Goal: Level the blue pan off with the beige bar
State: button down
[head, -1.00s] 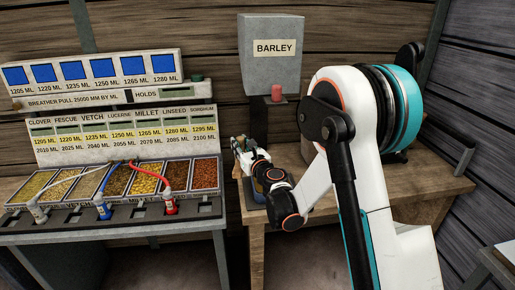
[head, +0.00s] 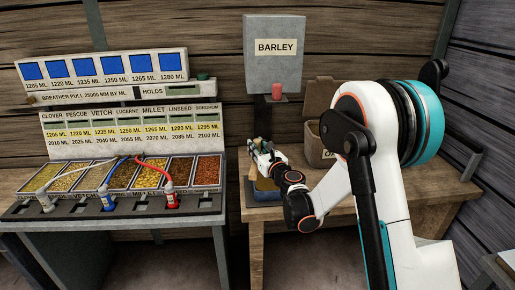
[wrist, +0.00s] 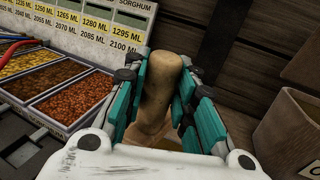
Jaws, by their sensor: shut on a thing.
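The beige bar (wrist: 158,88) is in the grip of my gripper (wrist: 158,95), between its teal-sided fingers in the wrist view. In the head view my gripper (head: 262,150) is over the wooden bench, just above the blue pan (head: 265,190). The pan's front side shows below my wrist. Most of its inside is hidden by my gripper and arm. I cannot tell whether the bar touches the pan's rim.
A grey BARLEY hopper (head: 273,55) with a red knob (head: 278,91) stands behind the pan. A brown lidded box (head: 319,146) is to its right, partly behind my arm. Grain trays (head: 128,174) with hoses fill the stand at left.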

notch_tip(320, 180, down, 2)
jog(key=shift+f+b, duration=0.1)
jog(key=shift+b, duration=0.55)
jog(key=shift+f, duration=1.3)
jog(key=shift+f, duration=0.6)
jog(key=shift+d+r, duration=0.1)
jog(key=shift+d, duration=1.35)
jog(key=shift+d, duration=0.15)
jog(key=shift+d, duration=1.4)
jog(key=shift+d, duration=0.1)
jog(key=shift+d, duration=1.4)
